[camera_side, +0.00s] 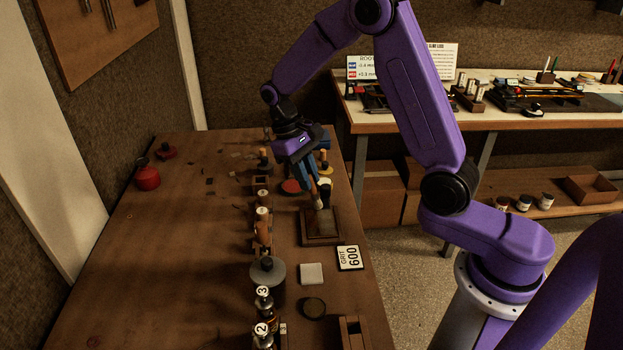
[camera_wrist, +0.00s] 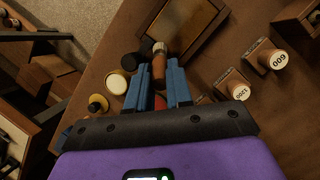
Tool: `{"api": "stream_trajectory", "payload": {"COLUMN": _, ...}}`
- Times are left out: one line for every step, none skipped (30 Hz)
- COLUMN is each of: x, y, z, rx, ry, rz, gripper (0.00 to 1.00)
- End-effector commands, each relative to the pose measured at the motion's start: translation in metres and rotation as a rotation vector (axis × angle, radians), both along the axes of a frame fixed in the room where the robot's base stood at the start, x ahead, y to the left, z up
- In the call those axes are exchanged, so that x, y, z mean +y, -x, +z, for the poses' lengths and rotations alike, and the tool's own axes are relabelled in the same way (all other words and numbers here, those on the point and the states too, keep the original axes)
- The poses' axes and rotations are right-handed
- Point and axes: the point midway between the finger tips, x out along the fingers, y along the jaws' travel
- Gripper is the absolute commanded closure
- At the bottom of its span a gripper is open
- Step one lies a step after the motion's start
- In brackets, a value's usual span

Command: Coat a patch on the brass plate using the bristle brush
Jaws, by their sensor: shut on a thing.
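My gripper (camera_side: 308,180) hangs over the workbench with its blue fingers pointing down. In the wrist view, my gripper (camera_wrist: 159,76) is shut on the brush (camera_wrist: 159,62), with one finger on each side of its brown handle. The brush's pale end points away from the fingers, toward the plate. In the side view the brush (camera_side: 317,197) hangs tilted above the far part of the brass plate (camera_side: 320,224). The plate lies flat in a wooden frame, dark brown and dull; it also shows in the wrist view (camera_wrist: 190,22). I cannot tell whether the bristles touch it.
A dark jar (camera_wrist: 127,60) and cream lid (camera_wrist: 117,83) stand beside the brush. Numbered bottles (camera_side: 264,301) line the left.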

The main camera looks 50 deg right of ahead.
Motion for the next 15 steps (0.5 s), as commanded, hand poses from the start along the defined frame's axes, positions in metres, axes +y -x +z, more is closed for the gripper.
{"api": "stream_trajectory", "payload": {"x": 0.004, "y": 0.005, "z": 0.001, "rx": 0.001, "ry": 0.000, "rz": 0.003, "gripper": 1.00}}
{"api": "stream_trajectory", "payload": {"x": 0.006, "y": 0.007, "z": 0.001, "rx": 0.002, "ry": 0.000, "rz": 0.004, "gripper": 1.00}}
{"api": "stream_trajectory", "payload": {"x": 0.009, "y": 0.010, "z": 0.001, "rx": 0.001, "ry": 0.000, "rz": 0.003, "gripper": 1.00}}
{"api": "stream_trajectory", "payload": {"x": 0.011, "y": 0.012, "z": 0.001, "rx": 0.001, "ry": -0.001, "rz": 0.003, "gripper": 1.00}}
{"api": "stream_trajectory", "payload": {"x": 0.013, "y": 0.014, "z": 0.001, "rx": 0.001, "ry": -0.001, "rz": 0.002, "gripper": 1.00}}
{"api": "stream_trajectory", "payload": {"x": 0.016, "y": 0.016, "z": 0.001, "rx": 0.001, "ry": -0.001, "rz": 0.003, "gripper": 1.00}}
{"api": "stream_trajectory", "payload": {"x": 0.018, "y": 0.018, "z": 0.001, "rx": 0.002, "ry": -0.001, "rz": 0.003, "gripper": 1.00}}
{"api": "stream_trajectory", "payload": {"x": 0.020, "y": 0.021, "z": 0.001, "rx": 0.003, "ry": -0.001, "rz": 0.003, "gripper": 1.00}}
{"api": "stream_trajectory", "payload": {"x": 0.022, "y": 0.023, "z": 0.001, "rx": 0.002, "ry": -0.001, "rz": 0.003, "gripper": 1.00}}
{"api": "stream_trajectory", "payload": {"x": 0.024, "y": 0.025, "z": 0.001, "rx": 0.002, "ry": -0.001, "rz": 0.003, "gripper": 1.00}}
{"api": "stream_trajectory", "payload": {"x": 0.026, "y": 0.027, "z": 0.001, "rx": 0.002, "ry": -0.001, "rz": 0.002, "gripper": 1.00}}
{"api": "stream_trajectory", "payload": {"x": 0.028, "y": 0.029, "z": 0.001, "rx": 0.001, "ry": -0.001, "rz": 0.002, "gripper": 1.00}}
{"api": "stream_trajectory", "payload": {"x": 0.030, "y": 0.031, "z": 0.001, "rx": 0.001, "ry": -0.001, "rz": 0.002, "gripper": 1.00}}
{"api": "stream_trajectory", "payload": {"x": 0.032, "y": 0.033, "z": 0.001, "rx": 0.001, "ry": -0.001, "rz": 0.002, "gripper": 1.00}}
{"api": "stream_trajectory", "payload": {"x": 0.035, "y": 0.036, "z": 0.001, "rx": 0.002, "ry": -0.001, "rz": 0.003, "gripper": 1.00}}
